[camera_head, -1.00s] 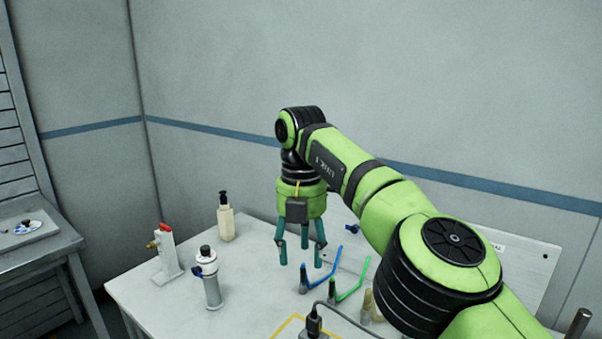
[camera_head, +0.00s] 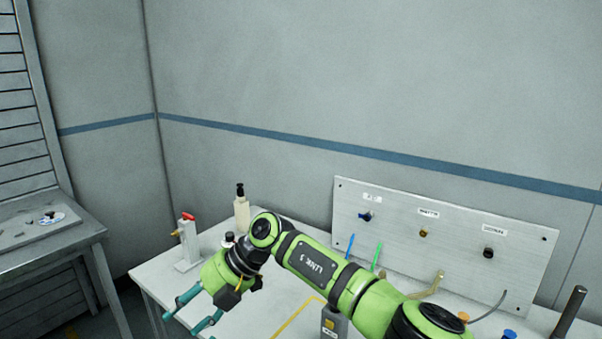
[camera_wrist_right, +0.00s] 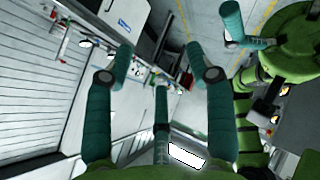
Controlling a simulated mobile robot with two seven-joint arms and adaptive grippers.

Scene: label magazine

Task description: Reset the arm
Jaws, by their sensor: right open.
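My right arm crosses the head view from the lower right. Its gripper (camera_head: 188,312) is tilted down to the left over the table's front left part. Its teal fingers are spread and hold nothing. In the right wrist view the fingers (camera_wrist_right: 178,60) are apart, with nothing between them. A teal finger (camera_wrist_right: 231,22) and green body of another gripper, seemingly my left one, show at the upper right of that view. I cannot tell its opening. My left gripper is outside the head view.
On the white table (camera_head: 150,280) stand a white device with a red top (camera_head: 187,243) and a pump bottle (camera_head: 242,212). A panel (camera_head: 400,215) with several labelled fittings stands at the back. Blue (camera_head: 350,246) and green (camera_head: 376,257) sticks stand before it. A side bench (camera_head: 60,245) is at the left.

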